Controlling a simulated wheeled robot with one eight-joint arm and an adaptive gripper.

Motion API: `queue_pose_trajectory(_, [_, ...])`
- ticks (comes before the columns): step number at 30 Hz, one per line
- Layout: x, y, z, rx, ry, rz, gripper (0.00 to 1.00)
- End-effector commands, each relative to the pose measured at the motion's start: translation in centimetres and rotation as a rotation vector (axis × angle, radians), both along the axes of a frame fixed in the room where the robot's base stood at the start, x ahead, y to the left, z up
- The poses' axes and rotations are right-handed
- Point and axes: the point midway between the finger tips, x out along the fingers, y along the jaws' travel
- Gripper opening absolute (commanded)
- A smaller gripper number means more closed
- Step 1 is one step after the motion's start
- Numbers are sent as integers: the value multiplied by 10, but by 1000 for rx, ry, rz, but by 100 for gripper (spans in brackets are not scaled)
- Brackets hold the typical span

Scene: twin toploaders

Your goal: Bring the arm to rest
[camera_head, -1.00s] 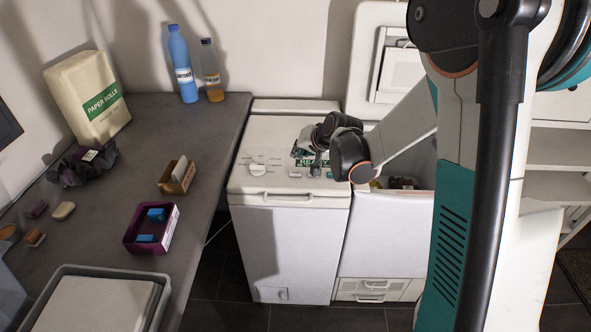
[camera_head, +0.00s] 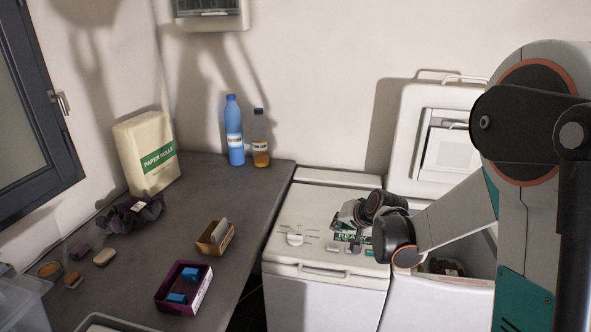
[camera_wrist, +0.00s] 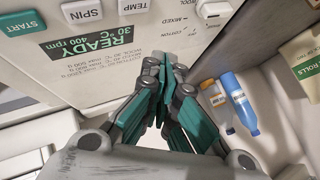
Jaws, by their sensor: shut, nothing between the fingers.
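My arm reaches in from the right in the head view, bent at the elbow, with its black wrist over the closed left toploader (camera_head: 325,270). My gripper (camera_head: 347,213) is small and partly hidden by the wrist there. In the wrist view my gripper (camera_wrist: 163,62) shows its teal and grey fingers brought together, with nothing between them. The panel (camera_wrist: 85,45) with START, SPIN and TEMP buttons and a READY display lies beyond the fingers. Whether the fingers touch anything is hard to tell; they look apart from the panel.
The right toploader (camera_head: 425,300) has its lid (camera_head: 440,145) raised and dark items inside. The grey counter (camera_head: 235,205) on the left holds paper rolls (camera_head: 150,155), a blue bottle (camera_head: 235,135), an amber bottle (camera_head: 260,145), a purple box (camera_head: 183,290) and a brown box (camera_head: 215,238).

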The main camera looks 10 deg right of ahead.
Motion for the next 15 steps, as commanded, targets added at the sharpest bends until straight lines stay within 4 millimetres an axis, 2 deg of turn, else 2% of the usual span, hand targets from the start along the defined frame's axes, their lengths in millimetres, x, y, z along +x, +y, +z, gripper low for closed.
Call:
queue_pose_trajectory(5, [-24, 5, 27, -43, 6, 25, 0])
queue_pose_trajectory(9, [-57, 9, 57, -98, 16, 57, 0])
queue_pose_trajectory(15, [-109, 15, 90, -180, 31, 104, 0])
